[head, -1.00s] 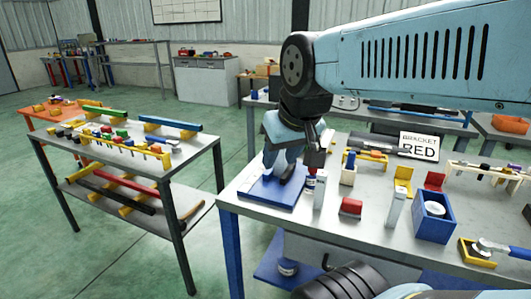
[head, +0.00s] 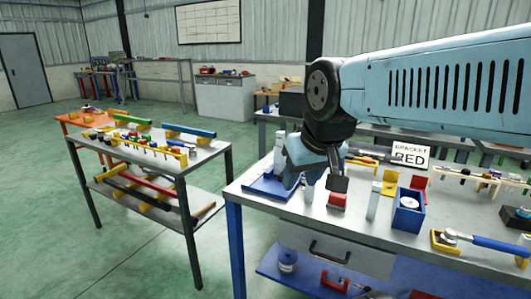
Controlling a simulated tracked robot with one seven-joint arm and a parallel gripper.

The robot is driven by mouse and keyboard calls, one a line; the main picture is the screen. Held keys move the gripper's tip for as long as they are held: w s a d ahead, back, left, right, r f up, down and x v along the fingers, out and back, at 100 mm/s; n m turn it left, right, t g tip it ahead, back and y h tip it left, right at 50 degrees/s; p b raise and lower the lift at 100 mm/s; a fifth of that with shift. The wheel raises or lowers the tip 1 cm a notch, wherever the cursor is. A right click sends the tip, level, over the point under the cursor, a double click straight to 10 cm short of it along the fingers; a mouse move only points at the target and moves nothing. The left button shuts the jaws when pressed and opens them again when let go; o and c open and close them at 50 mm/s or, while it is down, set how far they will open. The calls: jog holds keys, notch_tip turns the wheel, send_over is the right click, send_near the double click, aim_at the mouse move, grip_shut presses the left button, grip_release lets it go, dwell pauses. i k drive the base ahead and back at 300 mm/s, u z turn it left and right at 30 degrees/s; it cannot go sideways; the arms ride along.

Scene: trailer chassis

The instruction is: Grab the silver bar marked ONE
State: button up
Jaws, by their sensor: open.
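Several silver bars stand upright on the grey workbench (head: 300,222). One silver bar (head: 373,201) stands right of my gripper, between a red block and the blue box. Another pale silver bar (head: 309,193) shows just below my gripper, partly covered by it. A third pale upright piece (head: 279,150) shows behind my gripper, over the blue pad. I cannot read the mark ONE on any of them. My gripper (head: 314,181) is open, pointing down over the bench's left part. Its dark fingers appear either side of the nearer bar, but I cannot tell the depth.
A second table (head: 197,158) stands left, with floor between.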

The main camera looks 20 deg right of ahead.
aim_at(280, 135)
jog(key=z, duration=0.15)
jog(key=i, duration=0.9)
jog(key=u, duration=0.1)
